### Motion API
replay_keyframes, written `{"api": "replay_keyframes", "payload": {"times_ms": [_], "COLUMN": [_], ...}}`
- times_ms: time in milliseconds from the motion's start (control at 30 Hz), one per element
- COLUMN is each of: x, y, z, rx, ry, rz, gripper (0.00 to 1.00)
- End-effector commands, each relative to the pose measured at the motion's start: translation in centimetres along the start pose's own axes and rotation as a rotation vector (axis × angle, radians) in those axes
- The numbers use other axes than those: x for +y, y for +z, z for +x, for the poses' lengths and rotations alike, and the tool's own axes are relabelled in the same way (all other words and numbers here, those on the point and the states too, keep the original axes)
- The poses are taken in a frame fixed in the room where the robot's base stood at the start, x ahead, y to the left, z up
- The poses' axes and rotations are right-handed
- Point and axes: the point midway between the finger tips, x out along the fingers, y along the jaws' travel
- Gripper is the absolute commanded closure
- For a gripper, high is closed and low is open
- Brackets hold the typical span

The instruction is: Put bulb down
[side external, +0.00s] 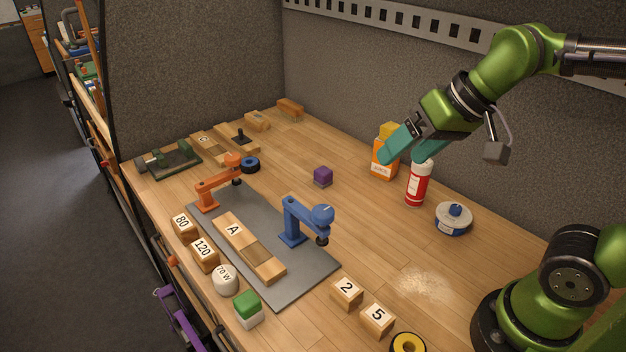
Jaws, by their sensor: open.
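A white rounded piece marked "70 W" (225,280), which looks like the bulb, stands at the near edge of the table, between the "120" block and a green-topped block. Nothing holds it. My gripper (408,158) has its teal fingers apart and is far from it, at the back right. The fingers are by an orange box (383,160) with a yellow top and a red-and-white can (417,186). One finger overlaps the box and the other overlaps the can's top; I cannot tell whether they touch. I see nothing held between them.
A grey mat (315,275) carries a wooden piece marked "A" (235,232), an orange arm-shaped stand (212,185) and a blue one (297,218). Numbered blocks line the near edge.

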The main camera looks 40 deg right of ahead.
Motion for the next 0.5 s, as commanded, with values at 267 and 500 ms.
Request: {"api": "replay_keyframes", "payload": {"times_ms": [267, 500], "x": [2.7, 2.8], "y": [2.9, 3.0], "z": [-0.4, -0.4], "rx": [0.095, 0.095], "ry": [-0.004, -0.004], "rz": [0.092, 0.095], "gripper": [0.25, 0.25]}}
